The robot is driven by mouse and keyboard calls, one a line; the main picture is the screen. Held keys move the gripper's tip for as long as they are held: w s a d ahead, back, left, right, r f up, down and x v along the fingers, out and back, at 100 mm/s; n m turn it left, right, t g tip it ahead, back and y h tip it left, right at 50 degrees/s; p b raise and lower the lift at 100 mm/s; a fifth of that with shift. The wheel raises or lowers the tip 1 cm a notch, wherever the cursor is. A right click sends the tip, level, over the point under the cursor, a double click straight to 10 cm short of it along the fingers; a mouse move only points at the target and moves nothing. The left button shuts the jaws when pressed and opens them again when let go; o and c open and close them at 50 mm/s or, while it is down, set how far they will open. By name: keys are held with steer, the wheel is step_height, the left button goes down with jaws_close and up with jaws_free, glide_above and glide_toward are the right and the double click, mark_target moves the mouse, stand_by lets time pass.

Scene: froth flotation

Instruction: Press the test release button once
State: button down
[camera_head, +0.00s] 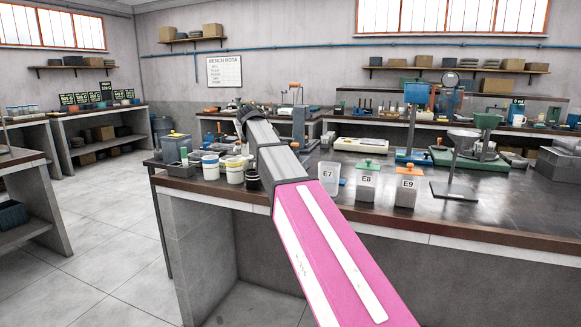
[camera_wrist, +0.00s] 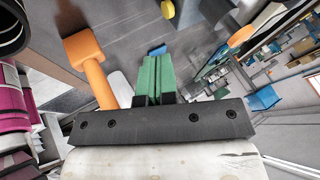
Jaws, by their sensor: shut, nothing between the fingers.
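My gripper (camera_wrist: 158,58) shows in the wrist view as two green fingers side by side, closed together, in front of a black bar. They hold nothing. Below the fingertips is a grey surface with a small blue piece (camera_wrist: 157,50) beside the tips; I cannot tell if they touch. A yellow round knob (camera_wrist: 168,9) shows at the top edge. I cannot tell which thing is the test release button. In the head view my arm reaches out over the bench (camera_head: 450,225), and its far end hides my gripper.
An orange hammer-shaped piece (camera_wrist: 86,55) stands left of my fingers. The floor (camera_head: 90,240) at left is clear.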

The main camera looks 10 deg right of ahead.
steer(key=x, duration=1)
steer(key=shift+w, duration=0.1)
